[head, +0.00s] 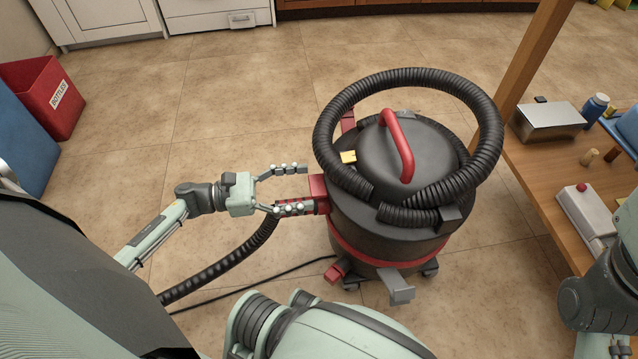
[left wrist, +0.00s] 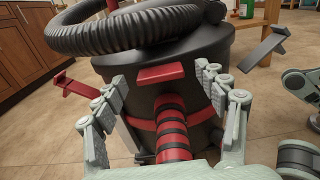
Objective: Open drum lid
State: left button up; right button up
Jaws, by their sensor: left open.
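The drum is a black vacuum with a red band (head: 390,257). Its domed black lid (head: 365,155) is seated on top and has a red arched handle (head: 398,143). My left gripper (head: 288,188) is open at the drum's left side. Its fingers lie either side of a red block on the drum's side (head: 318,188). In the left wrist view, my left gripper's fingers (left wrist: 162,82) spread around a red tab (left wrist: 160,73) and a red-and-black hose fitting (left wrist: 173,130). I cannot tell whether they touch. A grey latch (head: 398,290) sticks out at the drum's front.
A thick black hose (head: 484,110) coils over the lid. More hose (head: 225,265) and a cable run across the floor at left. A wooden table (head: 540,175) with a metal box (head: 547,122) stands at right. A red bin (head: 45,95) is at far left. Floor behind is clear.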

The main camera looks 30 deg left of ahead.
aim_at(316, 185)
pick_arm(q)
jog(key=shift+x, duration=1.85)
jog(key=shift+c, duration=0.2)
jog(key=shift+a, duration=0.1)
grip_shut()
jog(key=shift+r, duration=0.15)
